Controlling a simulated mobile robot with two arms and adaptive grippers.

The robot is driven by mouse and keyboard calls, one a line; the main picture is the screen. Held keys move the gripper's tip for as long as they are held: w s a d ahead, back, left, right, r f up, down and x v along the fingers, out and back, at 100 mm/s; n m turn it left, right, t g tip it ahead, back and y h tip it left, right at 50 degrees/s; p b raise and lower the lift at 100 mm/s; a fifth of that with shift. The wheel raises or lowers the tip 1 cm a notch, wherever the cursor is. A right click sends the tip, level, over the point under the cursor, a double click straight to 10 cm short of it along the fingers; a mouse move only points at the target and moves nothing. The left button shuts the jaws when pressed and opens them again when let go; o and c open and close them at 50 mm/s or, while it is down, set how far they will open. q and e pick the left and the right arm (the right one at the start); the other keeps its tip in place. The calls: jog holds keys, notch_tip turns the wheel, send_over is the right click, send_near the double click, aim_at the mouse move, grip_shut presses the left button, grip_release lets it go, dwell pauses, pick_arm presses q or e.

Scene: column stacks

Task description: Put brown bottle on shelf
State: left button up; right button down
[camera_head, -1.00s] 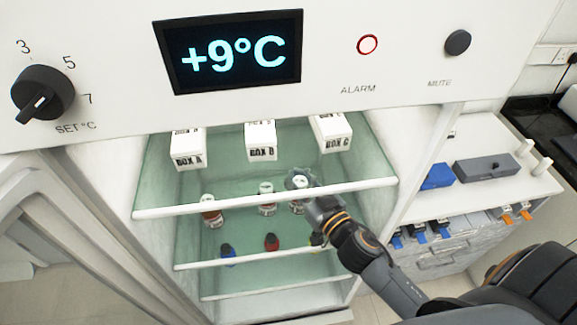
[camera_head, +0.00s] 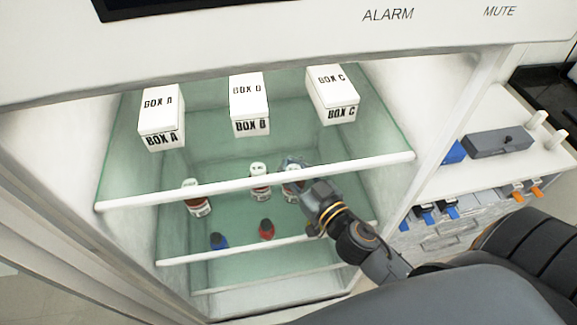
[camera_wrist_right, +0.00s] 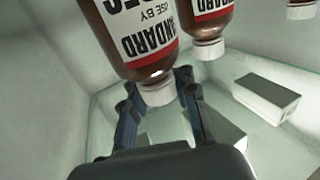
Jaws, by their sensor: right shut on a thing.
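Brown bottles with white caps and red-and-white labels stand in the open fridge beneath its top glass shelf: a left one (camera_head: 198,206), a middle one (camera_head: 260,184) and a right one (camera_head: 291,196). My right gripper (camera_head: 296,165) is at the right bottle, and the shelf rim and gripper partly hide it. In the right wrist view, my right gripper (camera_wrist_right: 158,88) is shut on the cap end of this brown bottle (camera_wrist_right: 140,38), which appears upside down. I cannot tell whether its base touches the shelf (camera_head: 300,237). My left gripper is out of view.
White boxes A (camera_head: 160,118), B (camera_head: 249,103) and C (camera_head: 332,93) sit on the top shelf (camera_head: 230,182). Blue-topped (camera_head: 218,241) and red-topped (camera_head: 266,229) items stand lower down. A side counter (camera_head: 450,182) with a grey case (camera_head: 498,142) is at right.

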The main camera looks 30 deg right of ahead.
jog(key=shift+w+d+f, duration=0.1)
jog(key=shift+w, duration=0.2)
jog(key=shift+s+f, duration=0.1)
jog(key=shift+s, duration=0.2)
jog(key=c, duration=1.5)
grip_release()
jog(key=o, duration=0.5)
jog(key=shift+c, duration=0.2)
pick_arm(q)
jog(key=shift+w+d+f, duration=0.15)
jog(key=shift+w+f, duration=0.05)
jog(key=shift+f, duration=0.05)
pick_arm(e)
jog(key=shift+r, duration=0.25)
pick_arm(q)
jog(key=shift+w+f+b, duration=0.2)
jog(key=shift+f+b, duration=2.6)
jog(key=shift+b, duration=0.1)
pick_arm(e)
jog(key=s+d, duration=0.1)
jog(key=s, duration=1)
jog(key=shift+s+d, duration=0.3)
jog(key=shift+s, duration=0.1)
